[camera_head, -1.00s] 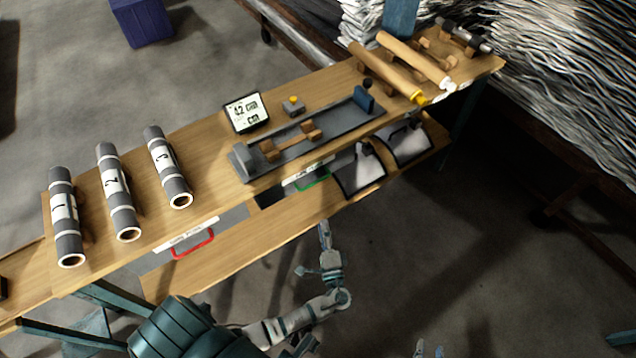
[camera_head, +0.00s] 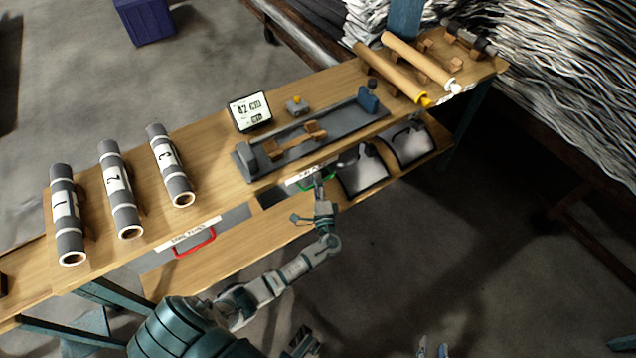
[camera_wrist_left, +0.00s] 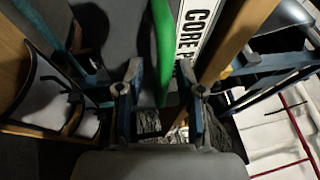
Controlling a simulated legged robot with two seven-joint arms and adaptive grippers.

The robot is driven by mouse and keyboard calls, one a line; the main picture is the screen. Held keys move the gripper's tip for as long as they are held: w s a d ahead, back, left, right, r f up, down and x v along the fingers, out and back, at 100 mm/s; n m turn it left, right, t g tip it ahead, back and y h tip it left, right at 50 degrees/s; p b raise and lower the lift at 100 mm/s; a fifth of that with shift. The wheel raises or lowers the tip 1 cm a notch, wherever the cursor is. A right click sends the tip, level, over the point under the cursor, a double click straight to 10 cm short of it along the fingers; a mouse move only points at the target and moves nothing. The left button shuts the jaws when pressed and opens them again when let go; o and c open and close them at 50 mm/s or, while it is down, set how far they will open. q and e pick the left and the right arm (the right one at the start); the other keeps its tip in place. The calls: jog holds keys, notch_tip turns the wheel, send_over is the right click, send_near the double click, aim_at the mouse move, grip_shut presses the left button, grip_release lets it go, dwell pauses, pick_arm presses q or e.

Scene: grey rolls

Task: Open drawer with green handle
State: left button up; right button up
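The green handle (camera_head: 330,176) is on the front under the workbench top, below a white label (camera_head: 308,174). In the left wrist view the green handle (camera_wrist_left: 163,45) runs between the two fingers of my left gripper (camera_wrist_left: 160,105), beside a label reading "CORE". My left gripper (camera_head: 320,190) is at the handle in the head view, with its fingers apart and a gap around the handle. The drawer's front appears flush under the bench top. My right gripper (camera_head: 432,347) shows only its two separated fingertips at the bottom edge, away from the bench.
A red handle (camera_head: 195,243) is further left under the bench top. Grey rolls (camera_head: 118,190) and a metal fixture (camera_head: 310,140) lie on top. Black-edged trays (camera_head: 362,172) stand on the lower shelf (camera_head: 240,255) right of the green handle. The floor in front is open.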

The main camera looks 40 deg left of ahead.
pick_arm(q)
grip_shut()
jog(key=shift+d, duration=0.1)
pick_arm(e)
jog(key=shift+d+r, duration=0.1)
pick_arm(q)
jog(key=s+d+b, duration=0.1)
jog(key=s+d, duration=0.2)
jog(key=d, duration=0.6)
jog(key=s+d, duration=0.4)
jog(key=d, duration=0.5)
jog(key=shift+s+f+b, duration=0.15)
jog(key=shift+s+b, duration=0.15)
jog(key=shift+b, duration=0.05)
pick_arm(e)
jog(key=w+r+t, duration=0.1)
jog(key=w+a+r+t, duration=0.1)
jog(key=r+t, duration=0.1)
jog(key=shift+w+a+r+y, duration=0.15)
jog(key=shift+w+r+y, duration=0.15)
jog(key=shift+w, duration=0.1)
